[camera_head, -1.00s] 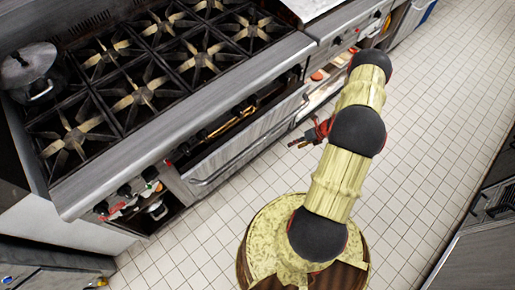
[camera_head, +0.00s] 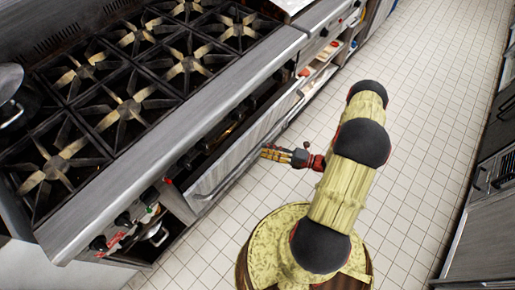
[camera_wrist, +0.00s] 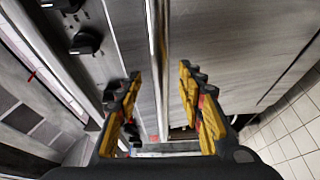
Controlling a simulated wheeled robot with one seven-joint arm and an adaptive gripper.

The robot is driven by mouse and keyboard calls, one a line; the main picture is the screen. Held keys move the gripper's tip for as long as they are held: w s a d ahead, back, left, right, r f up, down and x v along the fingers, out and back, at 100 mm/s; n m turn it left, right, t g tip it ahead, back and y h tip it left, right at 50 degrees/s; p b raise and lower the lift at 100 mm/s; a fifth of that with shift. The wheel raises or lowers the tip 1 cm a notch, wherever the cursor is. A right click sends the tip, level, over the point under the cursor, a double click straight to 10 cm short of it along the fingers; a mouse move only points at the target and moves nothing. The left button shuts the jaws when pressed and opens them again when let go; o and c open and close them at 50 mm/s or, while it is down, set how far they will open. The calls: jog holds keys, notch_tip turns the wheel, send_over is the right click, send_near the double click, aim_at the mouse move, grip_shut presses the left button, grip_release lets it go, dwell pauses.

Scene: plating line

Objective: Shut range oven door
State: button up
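The range oven door (camera_head: 235,160) is a grey metal panel on the front of the range, with a long bar handle (camera_head: 262,142) along it. A dark gap shows along its top edge, so the door stands partly open. My gripper (camera_head: 268,153) is in front of the door, its yellow fingers pointing at the handle. In the wrist view my gripper (camera_wrist: 160,85) is open, and the bar handle (camera_wrist: 157,60) runs between its fingers in the picture. I cannot tell whether the fingers touch it. The door panel (camera_wrist: 215,50) fills the space right of the bar.
The range top (camera_head: 125,105) has several burners, and a pot (camera_head: 12,95) stands at its left. Control knobs (camera_head: 125,220) line the front. Open shelves with items (camera_head: 318,72) lie beyond the door. Tiled floor (camera_head: 420,130) is free to the right, up to a cabinet (camera_head: 490,190).

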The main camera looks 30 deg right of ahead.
aim_at(257, 147)
jog(key=shift+b+x, duration=0.45)
jog(key=shift+x, duration=1.9)
jog(key=c, duration=0.3)
grip_shut()
